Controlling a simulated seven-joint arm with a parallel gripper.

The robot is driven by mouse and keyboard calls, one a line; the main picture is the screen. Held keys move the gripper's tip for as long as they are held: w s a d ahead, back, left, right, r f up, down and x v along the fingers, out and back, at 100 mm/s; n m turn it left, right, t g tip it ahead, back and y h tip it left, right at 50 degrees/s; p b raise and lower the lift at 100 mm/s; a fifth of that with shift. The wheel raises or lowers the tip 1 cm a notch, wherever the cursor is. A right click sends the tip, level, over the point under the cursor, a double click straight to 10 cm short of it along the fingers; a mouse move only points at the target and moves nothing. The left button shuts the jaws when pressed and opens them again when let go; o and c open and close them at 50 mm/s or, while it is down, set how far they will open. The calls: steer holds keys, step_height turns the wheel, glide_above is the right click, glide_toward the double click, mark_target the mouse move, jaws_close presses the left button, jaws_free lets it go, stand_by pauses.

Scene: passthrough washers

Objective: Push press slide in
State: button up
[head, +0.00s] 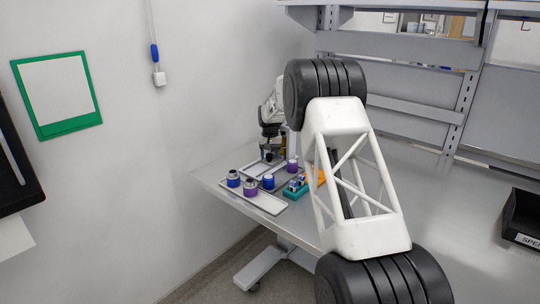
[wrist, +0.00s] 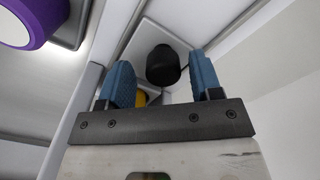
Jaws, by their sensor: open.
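My gripper (head: 270,148) is small and far off in the head view, over the back of the trays. In the wrist view my gripper (wrist: 164,74) has two blue fingers spread apart. A black round knob (wrist: 163,66) shows between the fingertips, in front of a pale square plate; I cannot tell whether the fingers touch it. A yellow piece (wrist: 151,90) shows partly behind the left finger. I cannot tell for sure which part is the press slide. A teal block (head: 294,190) with blue and white parts stands right of the trays, beside an orange piece (head: 321,177).
A front tray (head: 267,208) holds blue and purple cups with grey tops. More trays lie behind it, with a blue cup (head: 268,181) and a purple one (head: 292,166). A black bin (head: 525,222) stands at the right. The table between is mostly clear.

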steer(key=shift+r, duration=0.1)
steer(key=shift+r, duration=3.85)
